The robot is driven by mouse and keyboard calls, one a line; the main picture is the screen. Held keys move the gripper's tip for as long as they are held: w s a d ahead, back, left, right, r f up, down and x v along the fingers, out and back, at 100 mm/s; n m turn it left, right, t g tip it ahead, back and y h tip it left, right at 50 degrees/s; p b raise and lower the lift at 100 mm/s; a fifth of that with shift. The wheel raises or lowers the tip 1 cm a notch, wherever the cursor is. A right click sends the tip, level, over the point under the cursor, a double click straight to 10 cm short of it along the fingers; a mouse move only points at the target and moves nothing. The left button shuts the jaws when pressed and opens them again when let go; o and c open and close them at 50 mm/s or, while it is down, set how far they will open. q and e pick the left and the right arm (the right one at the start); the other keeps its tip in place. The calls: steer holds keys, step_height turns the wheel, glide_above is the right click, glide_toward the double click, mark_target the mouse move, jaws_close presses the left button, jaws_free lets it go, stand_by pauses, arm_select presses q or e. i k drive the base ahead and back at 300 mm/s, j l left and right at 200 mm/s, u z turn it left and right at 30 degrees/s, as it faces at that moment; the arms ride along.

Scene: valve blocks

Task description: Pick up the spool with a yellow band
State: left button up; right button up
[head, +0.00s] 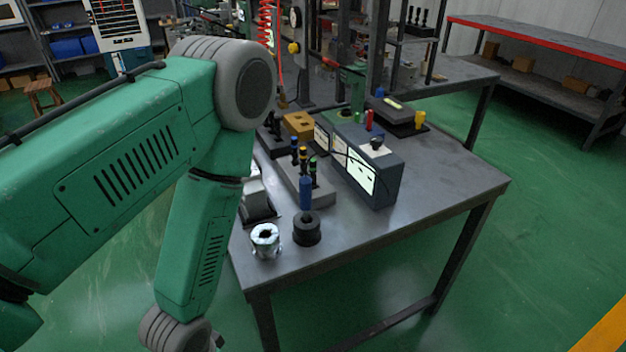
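Several slim dark spools with coloured bands stand upright in a grey valve block (303,186) near the front left of the table. One spool with a yellow band (303,154) stands among them, between one with a blue band (294,143) and one with a green band (312,166). The bands are small and hard to make out. My green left arm crosses the left side of the head view and bends downward left of the table; its gripper is outside the picture. My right arm and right gripper do not show.
A blue-handled tool (306,192) stands in a black round holder (306,231) before the block, beside a silver ring-shaped part (266,240). A dark instrument box (373,165) stands right of the block. The table's (440,186) right front is clear.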

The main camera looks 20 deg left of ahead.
mark_target(303, 151)
steer(key=u, duration=0.3)
steer(key=i+l+u, duration=0.4)
steer(key=l+u, duration=0.2)
steer(key=i+l+u, duration=0.25)
steer(key=k, duration=0.1)
